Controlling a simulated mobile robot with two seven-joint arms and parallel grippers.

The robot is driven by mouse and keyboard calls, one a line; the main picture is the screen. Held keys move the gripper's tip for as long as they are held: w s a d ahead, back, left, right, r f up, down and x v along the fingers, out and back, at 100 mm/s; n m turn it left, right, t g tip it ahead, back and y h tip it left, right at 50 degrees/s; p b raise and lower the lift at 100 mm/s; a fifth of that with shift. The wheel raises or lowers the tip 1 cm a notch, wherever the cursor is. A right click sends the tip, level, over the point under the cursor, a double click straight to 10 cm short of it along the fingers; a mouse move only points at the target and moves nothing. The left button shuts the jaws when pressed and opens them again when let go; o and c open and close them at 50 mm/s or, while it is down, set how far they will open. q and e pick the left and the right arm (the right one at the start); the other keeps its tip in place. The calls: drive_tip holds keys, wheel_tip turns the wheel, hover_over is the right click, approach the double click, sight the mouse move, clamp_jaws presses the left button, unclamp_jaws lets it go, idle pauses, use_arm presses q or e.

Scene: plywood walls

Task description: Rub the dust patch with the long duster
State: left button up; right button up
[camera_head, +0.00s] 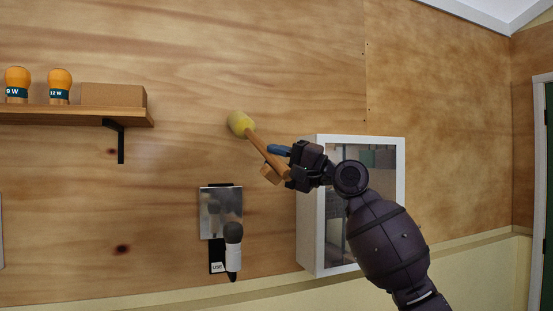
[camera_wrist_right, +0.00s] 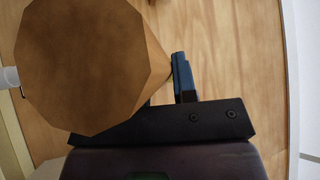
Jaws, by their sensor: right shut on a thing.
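The long duster has a yellow, rounded head (camera_head: 240,123) and a wooden handle (camera_head: 264,150). My right gripper (camera_head: 278,161) is shut on the handle near its lower end, and the head points up and left in front of the plywood wall. I cannot tell whether the head touches the wall. In the right wrist view, the broad wooden end of the handle (camera_wrist_right: 80,65) fills the left side, beside a blue fingertip. I cannot make out a clear dust patch; the wall shows only brown grain and dark spots. My left gripper is out of view.
A white-framed cabinet (camera_head: 309,215) hangs behind my right arm. A shelf (camera_head: 60,115) at the left holds two orange-topped containers (camera_head: 38,86) and a box (camera_head: 113,95). A grey plate (camera_head: 217,212) and a dark-topped white tool (camera_head: 233,250) are on the wall lower down.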

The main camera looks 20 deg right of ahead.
drive_tip(key=shift+w, duration=0.95)
idle(0.5)
drive_tip(key=shift+d, duration=0.1)
drive_tip(key=d, duration=1)
drive_tip(key=shift+w+d, duration=0.15)
drive_tip(key=shift+d, duration=0.1)
idle(0.8)
drive_tip(key=shift+a, duration=0.1)
drive_tip(key=shift+a, duration=5.3)
drive_tip(key=shift+s, duration=0.25)
